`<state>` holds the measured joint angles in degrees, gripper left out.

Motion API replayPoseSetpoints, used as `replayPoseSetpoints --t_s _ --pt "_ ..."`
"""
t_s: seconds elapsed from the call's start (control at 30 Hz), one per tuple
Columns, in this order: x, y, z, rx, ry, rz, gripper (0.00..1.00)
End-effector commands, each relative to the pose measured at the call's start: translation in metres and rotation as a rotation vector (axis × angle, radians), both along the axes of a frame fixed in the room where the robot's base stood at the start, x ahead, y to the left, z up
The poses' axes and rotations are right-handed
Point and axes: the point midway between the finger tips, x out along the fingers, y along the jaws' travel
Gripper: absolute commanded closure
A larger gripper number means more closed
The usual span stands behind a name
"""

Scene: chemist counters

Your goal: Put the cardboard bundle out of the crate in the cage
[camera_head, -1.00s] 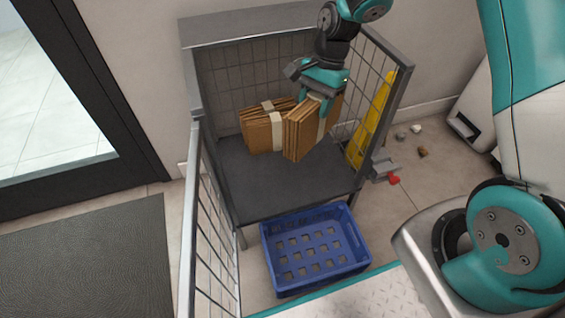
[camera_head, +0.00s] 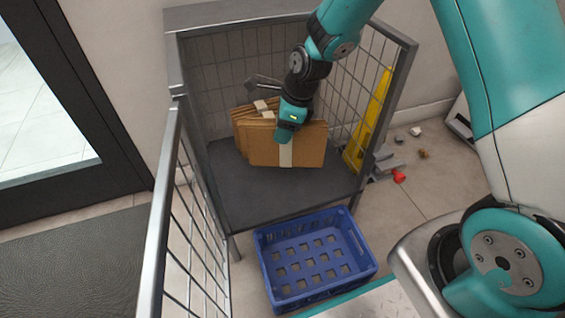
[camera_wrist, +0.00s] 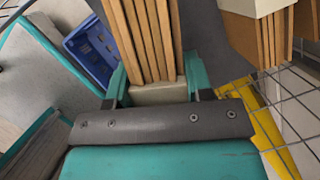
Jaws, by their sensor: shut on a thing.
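My gripper (camera_head: 285,132) is inside the cage, shut on a cardboard bundle (camera_head: 307,150) with a pale band. The held bundle is upright, its broad face toward the head camera. I cannot tell whether its lower edge touches the cage floor. In the wrist view its sheet edges (camera_wrist: 145,38) rise from between the fingers. A second cardboard bundle (camera_head: 243,125) stands behind and left of it, partly hidden. It also shows at the top right of the wrist view (camera_wrist: 262,40). The blue crate (camera_head: 262,262) is empty on the floor before the cage (camera_head: 250,205).
The cage's mesh door (camera_head: 180,215) stands open at the left. Its right mesh wall (camera_head: 372,85) is close to my arm. The front of the cage floor is clear.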

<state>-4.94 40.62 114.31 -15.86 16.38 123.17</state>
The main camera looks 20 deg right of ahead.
Motion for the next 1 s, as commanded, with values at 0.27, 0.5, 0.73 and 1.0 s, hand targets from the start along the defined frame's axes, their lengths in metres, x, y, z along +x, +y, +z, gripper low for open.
replayPoseSetpoints --t_s 0.27,0.5,0.73,1.0 --pt "0.001 0.000 -0.046 0.000 -0.002 0.000 0.86" --pt "0.000 0.000 -0.074 0.000 -0.001 0.002 0.86" --pt "0.001 0.000 -0.088 0.000 -0.003 0.001 0.86" --pt "0.000 0.000 -0.091 0.000 -0.001 0.002 0.49"
